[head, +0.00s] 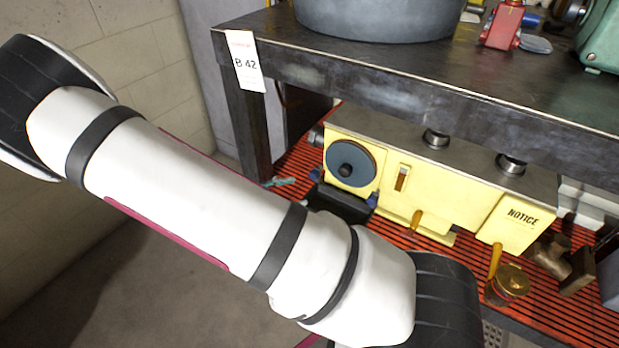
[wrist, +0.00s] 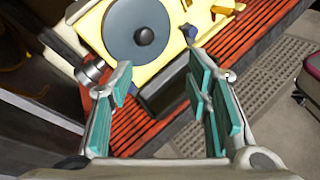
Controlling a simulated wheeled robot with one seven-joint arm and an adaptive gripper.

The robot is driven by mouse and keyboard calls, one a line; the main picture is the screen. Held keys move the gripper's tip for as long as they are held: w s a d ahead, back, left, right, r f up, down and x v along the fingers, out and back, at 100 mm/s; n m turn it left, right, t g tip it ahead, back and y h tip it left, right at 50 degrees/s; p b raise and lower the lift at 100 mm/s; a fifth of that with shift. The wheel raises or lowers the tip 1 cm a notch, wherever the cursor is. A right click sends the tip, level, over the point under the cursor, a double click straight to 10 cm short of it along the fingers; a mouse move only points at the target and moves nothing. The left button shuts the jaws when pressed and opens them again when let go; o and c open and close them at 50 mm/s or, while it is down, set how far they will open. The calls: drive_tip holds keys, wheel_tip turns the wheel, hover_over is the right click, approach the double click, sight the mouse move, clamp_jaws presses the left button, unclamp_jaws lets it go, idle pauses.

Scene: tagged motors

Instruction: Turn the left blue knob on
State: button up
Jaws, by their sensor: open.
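A blue-grey round knob (head: 350,163) with a black hub is on the left front of a yellow machine (head: 450,205). It is the only blue knob I can make out. In the wrist view the knob (wrist: 128,48) shows at the top, a little left of centre, beyond the fingertips. My gripper (wrist: 160,72) is open, with teal pads and nothing held between them. It is apart from the knob. In the head view my white arm crosses the left and lower middle, and I cannot make out the gripper there.
A dark block (head: 345,204) sits just below the knob; in the wrist view it shows between the fingers. A dark metal shelf (head: 400,90) overhangs the machine. A brass-lidded jar (head: 510,281) stands at the right on the red slatted surface (head: 300,160).

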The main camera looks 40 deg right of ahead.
sight(313, 177)
drive_tip(key=w+d+f+n+t+h, duration=0.2)
drive_tip(key=w+f+n+t, duration=0.3)
drive_tip(key=f+n+t, duration=0.55)
drive_tip(key=w+d+g+b, duration=0.1)
drive_tip(key=d, duration=0.3)
drive_tip(key=w+d+m+g+b, duration=0.1)
drive_tip(key=w+d, duration=0.1)
drive_tip(key=d, duration=0.2)
drive_tip(key=w+d+f+g+b, duration=0.1)
drive_tip(key=w+d+b, duration=0.1)
drive_tip(key=d, duration=0.2)
drive_tip(key=shift+d+m, duration=0.2)
drive_tip(key=shift+m, duration=0.05)
drive_tip(key=shift+s, duration=0.1)
clamp_jaws()
